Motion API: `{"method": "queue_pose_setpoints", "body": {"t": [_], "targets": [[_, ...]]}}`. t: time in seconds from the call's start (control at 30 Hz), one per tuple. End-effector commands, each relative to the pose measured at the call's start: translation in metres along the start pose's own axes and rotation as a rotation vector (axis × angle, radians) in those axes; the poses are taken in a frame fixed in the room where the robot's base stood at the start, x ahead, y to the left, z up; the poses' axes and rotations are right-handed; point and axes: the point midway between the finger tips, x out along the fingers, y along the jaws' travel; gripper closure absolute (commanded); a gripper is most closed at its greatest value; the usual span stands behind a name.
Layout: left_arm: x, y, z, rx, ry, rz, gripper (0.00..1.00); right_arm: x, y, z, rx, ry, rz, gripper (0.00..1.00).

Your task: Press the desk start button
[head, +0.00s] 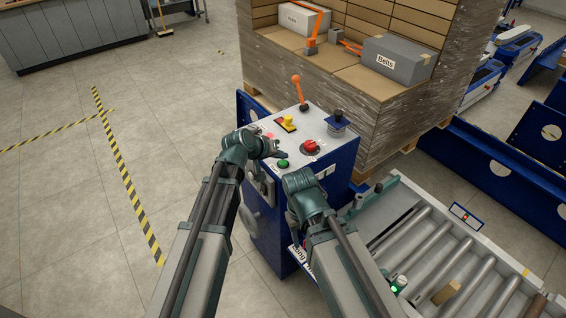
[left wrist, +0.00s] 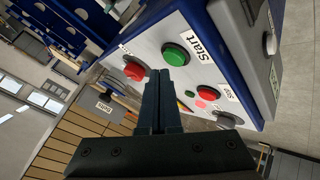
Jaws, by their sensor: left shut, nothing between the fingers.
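The desk (head: 322,125) is a blue console with a light sloped top. Its green start button (head: 283,163) sits at the front edge of the top. In the left wrist view the green button (left wrist: 176,54) lies beside the printed word "Start". My left gripper (head: 279,154) is shut and empty, with its tips close to the green button. In the left wrist view the shut fingertips (left wrist: 159,74) appear just beside the button; I cannot tell whether they touch it. My right arm reaches the desk's front right, but its gripper is hidden.
A red mushroom button (head: 310,147), a yellow switch (head: 288,121) and an orange-knobbed lever (head: 297,80) are on the desk top. A red stop button (left wrist: 206,93) is near the green one. A roller conveyor (head: 425,240) stands right. A wrapped pallet load (head: 400,115) stands behind.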

Motion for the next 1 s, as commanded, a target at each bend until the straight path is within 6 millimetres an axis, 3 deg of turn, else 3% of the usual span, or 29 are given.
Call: {"method": "queue_pose_setpoints", "body": {"t": [1.0], "targets": [[0.0058, -0.0042, 0.0042, 0.000, 0.000, 0.000, 1.00, 0.0082, -0.0008, -0.0005, 0.000, 0.000, 0.000, 0.50]]}}
